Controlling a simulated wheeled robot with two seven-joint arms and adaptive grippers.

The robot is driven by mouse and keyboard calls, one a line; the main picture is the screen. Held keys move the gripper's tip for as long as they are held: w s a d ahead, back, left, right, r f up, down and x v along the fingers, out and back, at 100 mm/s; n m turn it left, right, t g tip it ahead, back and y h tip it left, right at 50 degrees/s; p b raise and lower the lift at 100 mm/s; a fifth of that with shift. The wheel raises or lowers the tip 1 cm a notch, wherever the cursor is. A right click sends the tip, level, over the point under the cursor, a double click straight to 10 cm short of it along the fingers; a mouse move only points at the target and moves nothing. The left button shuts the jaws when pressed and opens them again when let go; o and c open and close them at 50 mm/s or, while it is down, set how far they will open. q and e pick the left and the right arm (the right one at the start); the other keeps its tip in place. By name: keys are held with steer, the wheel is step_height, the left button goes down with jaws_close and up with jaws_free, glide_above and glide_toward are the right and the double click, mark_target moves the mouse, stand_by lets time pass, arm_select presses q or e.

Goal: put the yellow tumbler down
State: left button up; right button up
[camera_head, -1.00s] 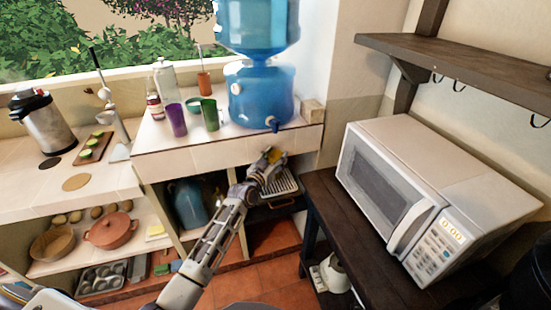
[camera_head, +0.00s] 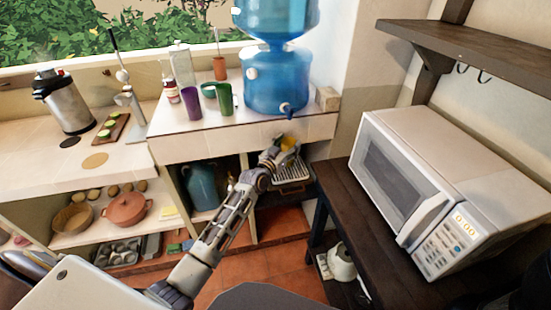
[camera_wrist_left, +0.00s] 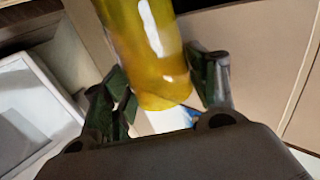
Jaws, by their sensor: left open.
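The yellow tumbler (camera_wrist_left: 145,45) fills the upper middle of the left wrist view, between my left gripper's (camera_wrist_left: 163,75) two fingers. The fingers are open, one on each side of it; I cannot tell whether either touches it. In the head view a small part of the yellow tumbler (camera_head: 289,143) shows by my left gripper (camera_head: 282,149), in front of the counter's front panel and above a slatted rack (camera_head: 293,176). The gripper hides most of it. What the tumbler's base rests on is not clear. My right gripper is not in view.
On the counter (camera_head: 235,130) stand a purple tumbler (camera_head: 192,103), a green mug (camera_head: 225,99) and a blue water dispenser (camera_head: 275,88). A microwave (camera_head: 430,180) sits on the dark table at the right. A blue jug (camera_head: 200,187) stands in the lower cubby.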

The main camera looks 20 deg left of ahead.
arm_select(q)
steer(key=shift+s+a, duration=0.1)
steer(key=shift+s, duration=0.55)
steer(key=shift+s+a, duration=0.25)
steer(key=shift+s, duration=0.85)
steer(key=shift+s+a, duration=0.2)
steer(key=shift+s, duration=0.9)
steer(key=shift+s+a, duration=0.15)
steer(key=shift+s, duration=0.6)
steer(key=shift+s+a, duration=0.2)
steer(key=shift+s, duration=0.9)
steer(key=shift+s+a, duration=0.2)
steer(key=shift+s, duration=0.75)
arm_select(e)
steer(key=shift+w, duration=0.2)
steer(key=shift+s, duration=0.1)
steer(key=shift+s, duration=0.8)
